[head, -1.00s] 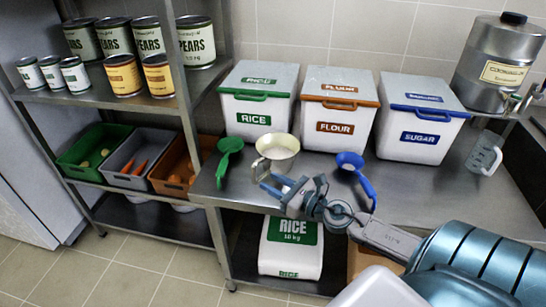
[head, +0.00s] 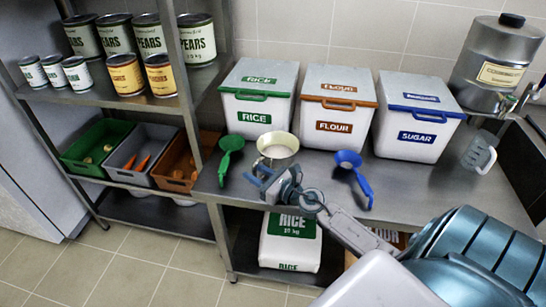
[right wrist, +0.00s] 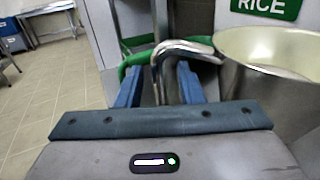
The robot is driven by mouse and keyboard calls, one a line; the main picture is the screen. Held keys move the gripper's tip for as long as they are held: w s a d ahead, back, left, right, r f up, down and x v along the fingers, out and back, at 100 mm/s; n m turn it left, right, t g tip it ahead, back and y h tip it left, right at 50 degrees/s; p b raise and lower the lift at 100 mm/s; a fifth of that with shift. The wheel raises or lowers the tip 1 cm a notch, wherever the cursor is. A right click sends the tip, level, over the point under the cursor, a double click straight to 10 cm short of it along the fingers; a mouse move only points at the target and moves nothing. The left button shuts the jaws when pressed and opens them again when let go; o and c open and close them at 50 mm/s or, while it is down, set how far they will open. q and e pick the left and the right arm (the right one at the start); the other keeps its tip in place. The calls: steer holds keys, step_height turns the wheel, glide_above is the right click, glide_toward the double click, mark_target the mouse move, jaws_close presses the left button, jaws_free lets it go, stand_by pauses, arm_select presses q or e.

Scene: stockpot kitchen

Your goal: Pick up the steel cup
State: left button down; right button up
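The steel cup (head: 278,146) stands upright on the steel counter, in front of the rice and flour bins. In the right wrist view the cup (right wrist: 275,75) is at the right, and its bent metal handle (right wrist: 158,72) lies between my two blue fingers. My right gripper (head: 258,178) is at the front left of the cup, at the handle side. Its fingers (right wrist: 160,88) are apart, with gaps seen beside the handle. Whether either finger touches the handle cannot be told. My left gripper is not in view.
A green scoop (head: 231,152) lies just left of the cup, a blue scoop (head: 353,175) to the right. Rice (head: 259,95), flour (head: 334,105) and sugar (head: 417,120) bins stand behind. A clear jug (head: 480,152) is at the right. A shelf rack (head: 150,105) stands left.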

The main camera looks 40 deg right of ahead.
steer(key=shift+w+a, duration=0.1)
steer(key=shift+w, duration=0.25)
jaws_close()
steer(key=shift+r, duration=0.25)
